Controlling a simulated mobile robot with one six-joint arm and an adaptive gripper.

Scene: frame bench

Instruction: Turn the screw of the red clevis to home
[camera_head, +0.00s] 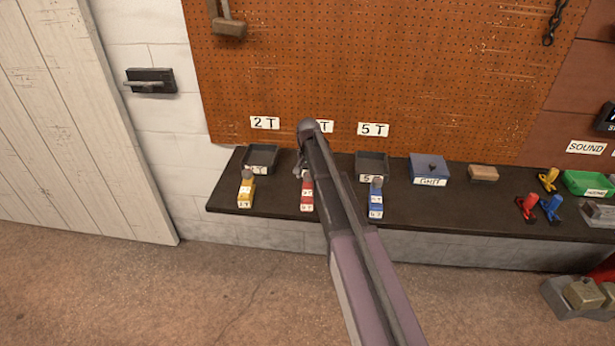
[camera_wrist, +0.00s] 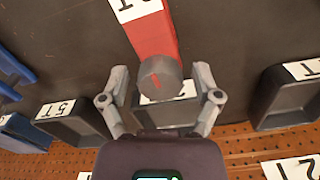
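The red clevis (camera_head: 307,198) stands on the dark bench with white labels on it. In the wrist view its red body (camera_wrist: 153,38) runs up from a round grey screw head (camera_wrist: 158,80) with a red mark on its face. My gripper (camera_wrist: 161,82) is open, with one finger on each side of the screw head and a visible gap at both sides. In the head view my arm covers most of the gripper and the tray behind the red clevis.
A yellow clevis (camera_head: 246,190) is left of the red one and a blue clevis (camera_head: 376,200) right of it. Dark trays (camera_head: 262,158) stand behind them, under labels on the pegboard (camera_head: 350,60). A blue box (camera_head: 430,167) and a green bin (camera_head: 587,183) are further right.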

